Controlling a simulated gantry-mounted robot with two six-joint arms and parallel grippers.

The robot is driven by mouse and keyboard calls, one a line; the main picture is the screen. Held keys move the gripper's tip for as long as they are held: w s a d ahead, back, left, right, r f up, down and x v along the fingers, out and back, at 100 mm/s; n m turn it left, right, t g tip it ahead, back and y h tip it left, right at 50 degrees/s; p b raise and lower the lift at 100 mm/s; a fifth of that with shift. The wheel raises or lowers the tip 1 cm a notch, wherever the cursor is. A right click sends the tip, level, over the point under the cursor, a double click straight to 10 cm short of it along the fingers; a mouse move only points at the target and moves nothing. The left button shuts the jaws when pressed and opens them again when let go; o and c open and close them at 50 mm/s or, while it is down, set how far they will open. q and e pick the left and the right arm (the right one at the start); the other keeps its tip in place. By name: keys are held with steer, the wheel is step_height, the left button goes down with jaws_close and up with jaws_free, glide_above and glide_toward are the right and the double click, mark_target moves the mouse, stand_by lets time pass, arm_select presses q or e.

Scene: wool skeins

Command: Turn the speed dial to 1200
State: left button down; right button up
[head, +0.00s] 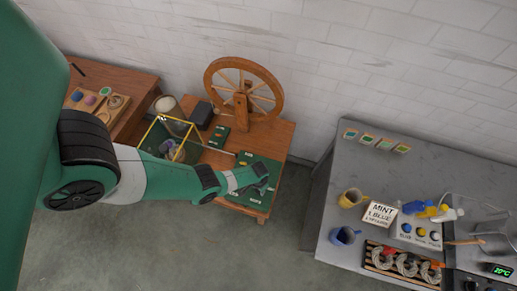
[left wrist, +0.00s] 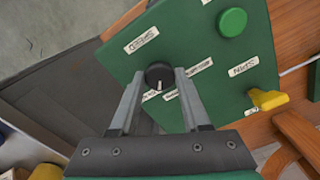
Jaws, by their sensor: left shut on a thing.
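The speed dial (left wrist: 160,73) is a small black round knob on a green panel (left wrist: 110,55). In the left wrist view a white mark shows on its near side. My left gripper (left wrist: 158,82) is shut on the dial, one finger on each side. White label strips lie around the dial; their figures are partly hidden or too small to read. A label nearby reads SPEED. In the head view my left gripper (head: 255,180) is over the green panel (head: 268,164) and hides the dial. My right gripper is not in view.
A green button (left wrist: 232,21), a SPIN label and a yellow lever (left wrist: 268,99) are on the panel's right part. A wooden spinning wheel (head: 272,78) stands behind, and a yellow-edged clear box (head: 150,138) stands left. The grey counter (head: 325,205) on the right holds mugs and skeins.

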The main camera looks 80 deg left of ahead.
arm_select(q)
steer(key=m, duration=0.5)
stand_by(0.5)
steer(key=shift+c, duration=1.8)
jaws_free()
step_height(320, 180, up, 12)
steer(key=p, duration=1.1)
steer(key=shift+f+p, duration=0.2)
steer(key=shift+p, duration=0.15)
